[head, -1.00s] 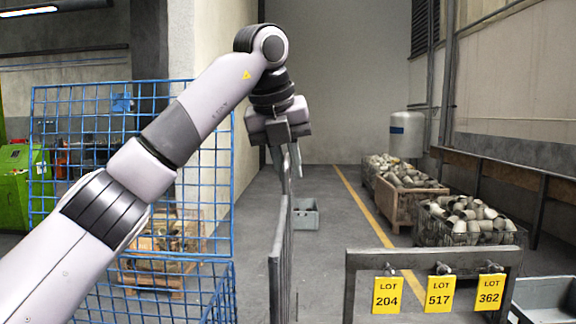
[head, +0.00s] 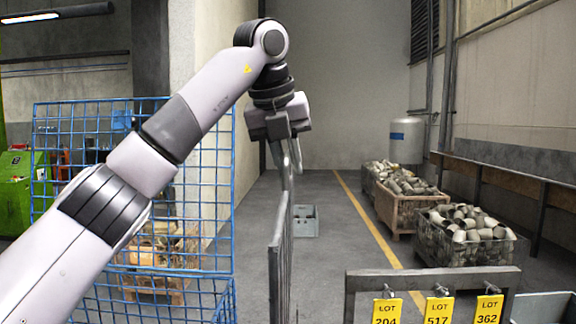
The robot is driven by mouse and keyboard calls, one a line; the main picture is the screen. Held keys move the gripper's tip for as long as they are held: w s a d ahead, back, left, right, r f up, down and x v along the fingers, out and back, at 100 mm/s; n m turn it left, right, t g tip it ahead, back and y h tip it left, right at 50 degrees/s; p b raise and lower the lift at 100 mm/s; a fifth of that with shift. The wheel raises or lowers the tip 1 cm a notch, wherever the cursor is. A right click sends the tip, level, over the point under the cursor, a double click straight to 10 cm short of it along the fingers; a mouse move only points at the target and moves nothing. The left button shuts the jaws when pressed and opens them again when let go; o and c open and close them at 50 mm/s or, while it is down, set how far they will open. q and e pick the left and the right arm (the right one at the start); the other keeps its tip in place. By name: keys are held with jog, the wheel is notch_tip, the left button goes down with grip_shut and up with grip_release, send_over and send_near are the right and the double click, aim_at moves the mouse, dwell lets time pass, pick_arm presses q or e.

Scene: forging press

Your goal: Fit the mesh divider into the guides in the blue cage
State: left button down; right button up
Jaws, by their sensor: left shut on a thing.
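My left gripper (head: 286,150) is in the middle of the head view, pointing down and shut on the mesh divider. The mesh divider (head: 282,262) is a grey metal panel seen almost edge-on. It hangs upright below the gripper, and its lower end runs out of the picture. The blue cage (head: 233,180) of wire mesh stands at the left, partly hidden behind my left arm. The divider is to the right of the cage, with a gap between them in the picture. I cannot make out the guides. My right gripper is not in view.
A dark metal rack (head: 432,276) with yellow lot tags (head: 437,310) stands at the front right. Crates of metal pipe parts (head: 467,235) line the right side. A grey bin (head: 305,222) sits on the floor behind the divider. The floor by the yellow line is clear.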

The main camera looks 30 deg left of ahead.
pick_arm(q)
jog(key=shift+r, duration=2.6)
jog(key=shift+f, duration=0.1)
